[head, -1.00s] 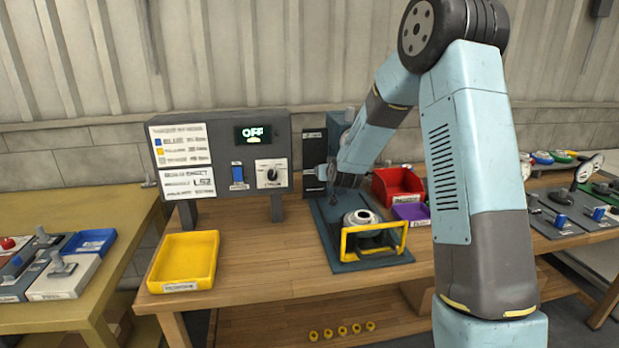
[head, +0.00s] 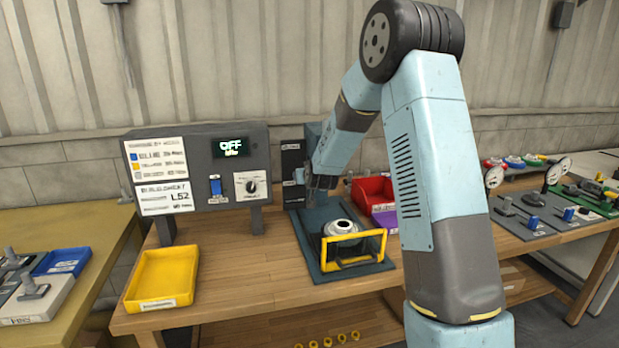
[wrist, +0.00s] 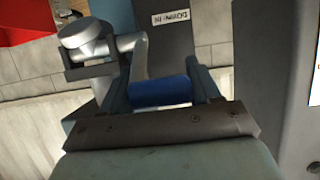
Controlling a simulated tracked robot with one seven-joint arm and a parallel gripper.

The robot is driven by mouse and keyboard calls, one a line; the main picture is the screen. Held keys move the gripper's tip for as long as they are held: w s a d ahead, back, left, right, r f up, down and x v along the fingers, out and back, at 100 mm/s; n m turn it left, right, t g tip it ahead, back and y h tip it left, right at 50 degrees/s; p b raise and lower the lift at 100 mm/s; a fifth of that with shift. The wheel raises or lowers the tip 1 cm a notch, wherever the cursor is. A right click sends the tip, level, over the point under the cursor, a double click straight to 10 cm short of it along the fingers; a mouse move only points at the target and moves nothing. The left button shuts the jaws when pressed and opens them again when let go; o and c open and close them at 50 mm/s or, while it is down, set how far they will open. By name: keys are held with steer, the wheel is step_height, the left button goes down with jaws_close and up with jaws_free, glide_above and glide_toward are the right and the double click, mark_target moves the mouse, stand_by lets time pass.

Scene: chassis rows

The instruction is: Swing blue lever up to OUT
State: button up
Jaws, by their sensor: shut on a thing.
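The blue lever grip (wrist: 160,92) shows as a blue cylinder in the wrist view. My gripper (wrist: 160,84) has one finger on each side of it and is shut on it. In the head view my gripper (head: 318,190) is beside the dark upright panel (head: 293,172) of the grey-blue press station (head: 312,258). There the gripper hides the lever, so its angle cannot be told. A white label (wrist: 171,17) is on the panel in the wrist view, too blurred to read surely.
A grey control box (head: 198,168) with an OFF display stands to the left. A yellow tray (head: 160,303) is at the bench's front left. A yellow guard frame (head: 352,264) is in front of the press. A red bin (head: 372,190) lies close to the right of my gripper.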

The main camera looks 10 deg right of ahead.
steer(key=shift+w+r, duration=0.1)
steer(key=shift+r, duration=0.1)
steer(key=o, duration=1.3)
steer(key=shift+f, duration=0.1)
steer(key=shift+o, duration=0.4)
steer(key=shift+f, duration=0.1)
steer(key=v, duration=1.3)
steer(key=shift+s, duration=0.4)
steer(key=shift+c, duration=0.4)
